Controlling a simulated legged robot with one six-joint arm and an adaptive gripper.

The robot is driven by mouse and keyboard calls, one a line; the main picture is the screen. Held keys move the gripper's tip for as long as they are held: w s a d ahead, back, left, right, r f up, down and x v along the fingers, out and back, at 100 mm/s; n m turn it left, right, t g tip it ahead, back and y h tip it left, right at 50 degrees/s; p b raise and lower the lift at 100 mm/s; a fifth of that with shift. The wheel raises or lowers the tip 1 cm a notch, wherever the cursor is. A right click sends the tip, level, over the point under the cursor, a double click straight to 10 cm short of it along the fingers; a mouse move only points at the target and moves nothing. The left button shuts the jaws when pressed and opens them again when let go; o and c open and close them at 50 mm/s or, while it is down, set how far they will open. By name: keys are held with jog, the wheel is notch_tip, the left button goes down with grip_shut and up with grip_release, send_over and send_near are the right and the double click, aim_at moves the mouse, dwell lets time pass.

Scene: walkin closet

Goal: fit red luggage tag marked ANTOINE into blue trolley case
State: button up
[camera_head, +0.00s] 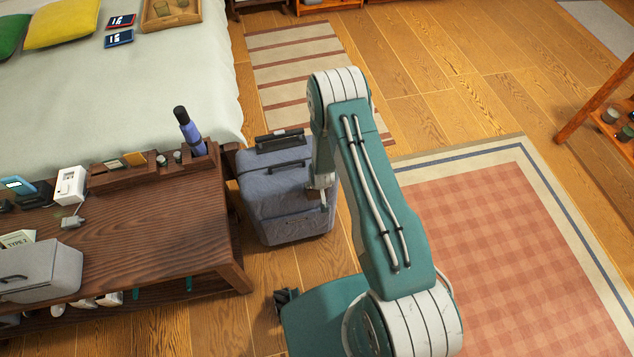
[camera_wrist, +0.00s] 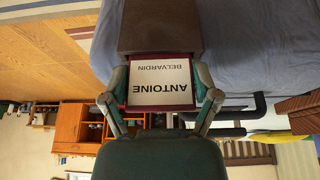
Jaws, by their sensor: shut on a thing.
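The blue trolley case (camera_head: 270,205) stands upright on the floor beside the dark wooden table, its handles on top. It fills the upper right of the wrist view (camera_wrist: 255,45). My gripper (camera_wrist: 160,85) is shut on the red luggage tag (camera_wrist: 160,70), whose white face reads ANTOINE BELVARDIN, upside down in this view. The tag's far edge meets the mouth of a brown holder (camera_wrist: 160,28) on the case. I cannot tell how deep the tag sits in it. In the head view my gripper (camera_head: 322,182) is at the case's right side, and the tag is not clearly visible.
The dark wooden table (camera_head: 150,230) stands close left of the case, with a blue bottle (camera_head: 187,130) on it. A bed (camera_head: 165,70) lies behind. A striped rug (camera_head: 295,65) and a checked rug (camera_head: 510,240) leave open floor to the right.

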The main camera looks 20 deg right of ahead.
jog(key=shift+f, duration=0.35)
dwell(0.3)
jog(key=o, duration=0.8)
jog(key=shift+o, duration=0.2)
jog(key=shift+r, duration=0.15)
jog(key=shift+r, duration=3.85)
